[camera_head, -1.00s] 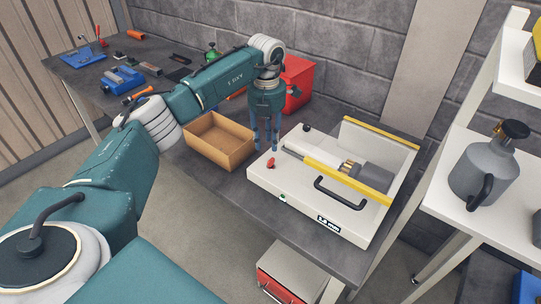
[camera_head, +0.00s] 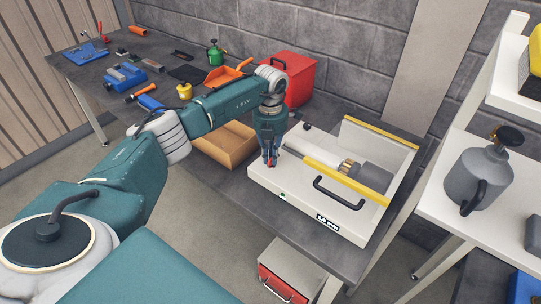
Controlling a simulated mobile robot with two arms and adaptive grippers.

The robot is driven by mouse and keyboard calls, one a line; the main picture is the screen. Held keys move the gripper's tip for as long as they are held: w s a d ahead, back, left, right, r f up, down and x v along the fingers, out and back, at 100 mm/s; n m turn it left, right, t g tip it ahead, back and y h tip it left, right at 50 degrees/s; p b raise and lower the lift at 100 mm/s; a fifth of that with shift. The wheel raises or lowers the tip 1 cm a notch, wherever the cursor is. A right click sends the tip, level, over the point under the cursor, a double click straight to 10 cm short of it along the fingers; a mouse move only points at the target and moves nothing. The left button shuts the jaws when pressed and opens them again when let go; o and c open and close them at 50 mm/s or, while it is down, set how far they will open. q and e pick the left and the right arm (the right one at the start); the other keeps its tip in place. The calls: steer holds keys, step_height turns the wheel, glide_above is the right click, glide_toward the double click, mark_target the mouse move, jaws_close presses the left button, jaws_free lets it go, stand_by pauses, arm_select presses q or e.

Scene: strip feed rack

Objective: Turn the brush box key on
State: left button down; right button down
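The brush box (camera_head: 310,200) is a white case with a yellow-edged raised lid, a yellow bar and a black handle. It stands on the dark bench. My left gripper (camera_head: 270,163) points down at the left end of its top. A little of the red key (camera_head: 271,164) shows at the fingertips, and the fingers hide most of it. The fingers look close together around the key, but I cannot tell whether they are shut on it. My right gripper is not in view.
An open cardboard box (camera_head: 225,150) stands left of the brush box, partly behind my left arm. A red box (camera_head: 297,78) stands behind it. Tools lie farther left on the bench. A white shelf (camera_head: 500,180) with a grey can (camera_head: 480,178) stands at the right.

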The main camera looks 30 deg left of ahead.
arm_select(q)
steer(key=shift+n, duration=0.7)
steer(key=n, duration=0.3)
steer(key=shift+s, duration=0.1)
steer(key=n, duration=0.3)
steer(key=shift+n, duration=0.3)
steer(key=n+p, duration=0.1)
steer(key=n, duration=0.4)
steer(key=shift+s+r+n, duration=0.1)
steer(key=shift+n, duration=0.2)
steer(key=shift+d+n+p, duration=0.15)
steer(key=shift+n+p, duration=0.3)
steer(key=shift+n, duration=1.75)
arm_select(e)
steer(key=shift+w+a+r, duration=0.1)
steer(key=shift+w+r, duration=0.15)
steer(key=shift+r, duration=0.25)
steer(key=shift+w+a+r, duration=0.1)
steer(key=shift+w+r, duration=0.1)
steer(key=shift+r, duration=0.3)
arm_select(q)
steer(key=c, duration=1.8)
jaws_free()
